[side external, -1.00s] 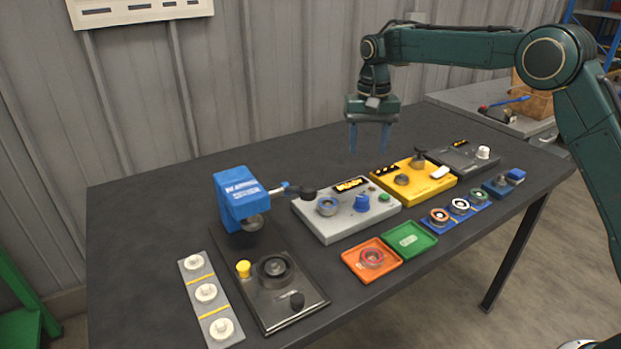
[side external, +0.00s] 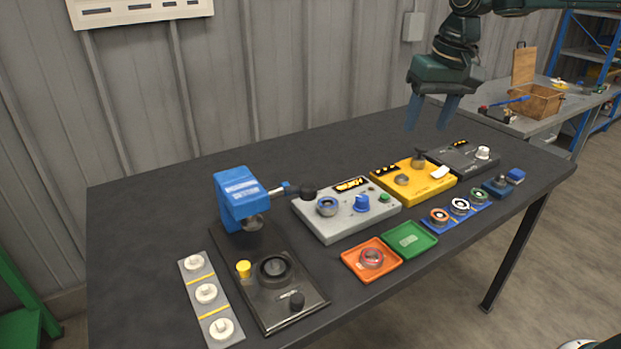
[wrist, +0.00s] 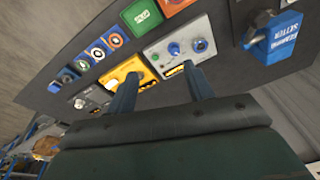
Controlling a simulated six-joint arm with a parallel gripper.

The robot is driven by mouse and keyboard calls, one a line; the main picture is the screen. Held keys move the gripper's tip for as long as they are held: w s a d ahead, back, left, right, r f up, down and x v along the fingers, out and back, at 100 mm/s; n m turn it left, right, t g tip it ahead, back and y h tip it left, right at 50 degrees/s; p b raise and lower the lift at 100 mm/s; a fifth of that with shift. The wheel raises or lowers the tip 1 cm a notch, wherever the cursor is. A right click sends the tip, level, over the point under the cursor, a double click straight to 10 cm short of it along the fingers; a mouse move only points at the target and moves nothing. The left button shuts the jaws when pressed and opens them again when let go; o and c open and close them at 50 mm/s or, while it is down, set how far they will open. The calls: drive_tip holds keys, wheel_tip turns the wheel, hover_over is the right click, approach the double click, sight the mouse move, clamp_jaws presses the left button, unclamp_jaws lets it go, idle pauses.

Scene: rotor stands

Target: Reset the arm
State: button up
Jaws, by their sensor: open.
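My gripper (side external: 432,112) is raised above the back right of the table, over the area behind the yellow station. Its two blue fingers are apart with nothing between them. It also shows in the wrist view (wrist: 162,88), fingers spread, with the stations beyond. Below are the grey station (side external: 345,226) with a blue knob, the yellow station (side external: 434,187) and the dark station (side external: 484,160) with a white knob. The orange tray (side external: 352,258) holds a round part with a red ring. The green tray (side external: 424,246) beside it holds no round part.
A blue press (side external: 238,197) with a lever stands at the left on a dark base (side external: 306,311). A grey strip (side external: 192,279) holds white round parts. A blue rack (side external: 449,222) holds several ringed parts. The back of the dark table (side external: 250,165) is clear.

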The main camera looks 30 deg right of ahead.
drive_tip(key=s+f+n+t, duration=0.1)
drive_tip(key=s+f, duration=0.1)
drive_tip(key=s, duration=1)
drive_tip(key=s+f+n+t, duration=0.2)
drive_tip(key=s, duration=1.1)
drive_tip(key=shift+d+n, duration=0.3)
drive_tip(key=shift+c, duration=0.4)
